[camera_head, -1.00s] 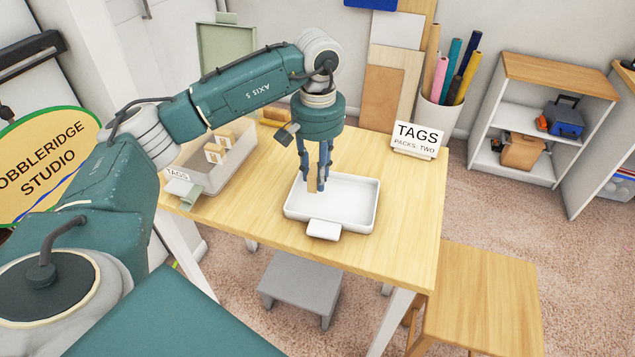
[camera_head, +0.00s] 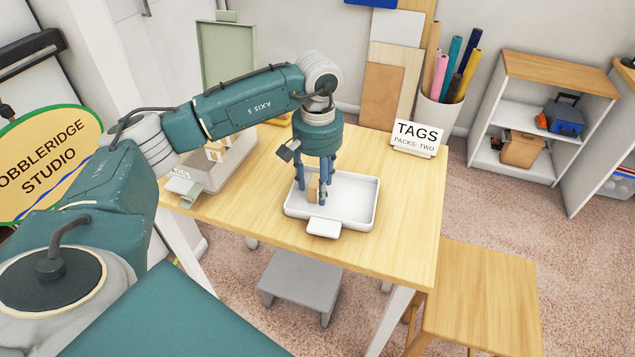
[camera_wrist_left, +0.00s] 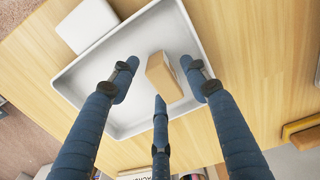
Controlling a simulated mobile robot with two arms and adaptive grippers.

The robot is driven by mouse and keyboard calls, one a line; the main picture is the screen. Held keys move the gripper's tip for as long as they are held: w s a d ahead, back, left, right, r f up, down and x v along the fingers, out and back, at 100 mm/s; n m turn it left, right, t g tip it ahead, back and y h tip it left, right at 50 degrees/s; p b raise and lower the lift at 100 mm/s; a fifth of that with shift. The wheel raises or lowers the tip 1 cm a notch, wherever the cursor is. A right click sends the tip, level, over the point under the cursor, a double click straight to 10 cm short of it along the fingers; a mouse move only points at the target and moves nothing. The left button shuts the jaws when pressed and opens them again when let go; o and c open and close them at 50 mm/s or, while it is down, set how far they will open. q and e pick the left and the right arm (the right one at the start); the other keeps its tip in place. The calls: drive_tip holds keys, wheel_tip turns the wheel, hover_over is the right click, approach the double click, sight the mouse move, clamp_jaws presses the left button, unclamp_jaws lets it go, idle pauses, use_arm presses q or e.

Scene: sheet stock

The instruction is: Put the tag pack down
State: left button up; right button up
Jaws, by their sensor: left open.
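The tag pack (camera_head: 312,193), a small tan block, stands in the left part of the white tray (camera_head: 357,217) on the wooden table. In the left wrist view the tag pack (camera_wrist_left: 163,76) appears on the tray floor (camera_wrist_left: 122,118), close to a tray wall. My left gripper (camera_head: 314,197) is open, its blue fingers reaching down into the tray around the pack. In the left wrist view the fingers of my left gripper (camera_wrist_left: 161,82) are spread, with gaps between them and the pack. My right gripper is out of view.
A bin (camera_head: 221,178) with several tan packs stands at the table's left, partly behind my arm. A TAGS sign (camera_head: 416,138) reading "PACKS: TWO" and a holder of rolls (camera_head: 437,116) are at the back right. The table's right side (camera_head: 408,215) is clear.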

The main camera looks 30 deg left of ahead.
use_arm(q)
drive_tip(key=shift+r, duration=0.55)
wheel_tip(320, 180, up, 11)
drive_tip(key=b, duration=0.1)
drive_tip(key=shift+b, duration=0.35)
